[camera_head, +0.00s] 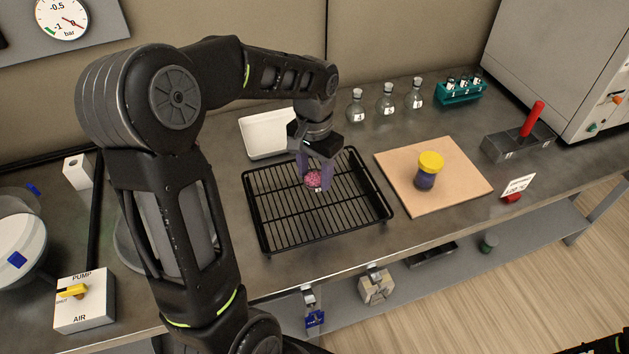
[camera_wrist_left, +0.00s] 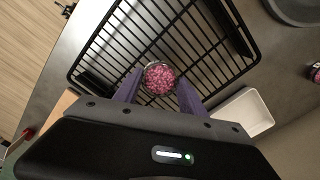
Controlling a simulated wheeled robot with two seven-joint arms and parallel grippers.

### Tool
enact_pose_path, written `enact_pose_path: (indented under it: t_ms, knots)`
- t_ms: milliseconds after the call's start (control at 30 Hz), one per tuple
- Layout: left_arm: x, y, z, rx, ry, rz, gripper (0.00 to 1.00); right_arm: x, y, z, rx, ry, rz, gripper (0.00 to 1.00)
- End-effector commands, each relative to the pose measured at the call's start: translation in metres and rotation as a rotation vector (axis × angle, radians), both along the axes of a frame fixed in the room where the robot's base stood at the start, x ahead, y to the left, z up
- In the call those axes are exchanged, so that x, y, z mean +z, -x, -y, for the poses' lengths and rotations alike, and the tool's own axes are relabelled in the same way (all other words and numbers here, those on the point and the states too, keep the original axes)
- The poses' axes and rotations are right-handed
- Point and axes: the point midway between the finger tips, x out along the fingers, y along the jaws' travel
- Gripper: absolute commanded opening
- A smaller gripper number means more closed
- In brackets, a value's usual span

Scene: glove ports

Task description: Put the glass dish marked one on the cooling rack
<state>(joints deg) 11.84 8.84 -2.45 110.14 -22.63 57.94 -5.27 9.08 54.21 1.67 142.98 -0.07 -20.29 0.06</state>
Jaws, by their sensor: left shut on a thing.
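A small round glass dish (camera_head: 313,179) filled with pink-red granules is between the fingers of my left gripper (camera_head: 315,176). The dish also shows in the left wrist view (camera_wrist_left: 158,78). The left gripper points down and is shut on the dish, over the middle of the black wire cooling rack (camera_head: 275,236). A small label shows at the dish's front, too small to read. I cannot tell whether the dish touches the rack bars. The rack lies flat on the steel bench.
A white tray (camera_head: 257,143) stands behind the rack. A tan board (camera_head: 402,198) with a yellow-lidded jar (camera_head: 429,170) lies to the right. Flasks (camera_head: 387,99), a teal vial rack (camera_head: 460,92) and a red-handled metal block (camera_head: 518,145) stand farther back. The rack is otherwise clear.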

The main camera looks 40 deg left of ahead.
Motion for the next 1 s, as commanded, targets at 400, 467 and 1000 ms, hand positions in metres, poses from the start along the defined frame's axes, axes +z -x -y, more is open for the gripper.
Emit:
enact_pose_path:
  t_ms: [400, 467, 1000]
  knots:
    - [-0.032, 0.0, 0.0, 0.001, 0.0, 0.0, 0.08, 0.003, 0.0, 0.0, 0.0, 0.0, 0.0, 0.36]
    - [-0.032, 0.0, 0.0, 0.0, 0.0, 0.0, 0.08, 0.003, 0.0, 0.0, 0.0, 0.0, 0.0, 0.36]
    - [-0.035, 0.0, 0.0, 0.0, 0.001, -0.001, 0.7, 0.0, 0.0, 0.0, 0.0, 0.0, 0.0, 0.36]
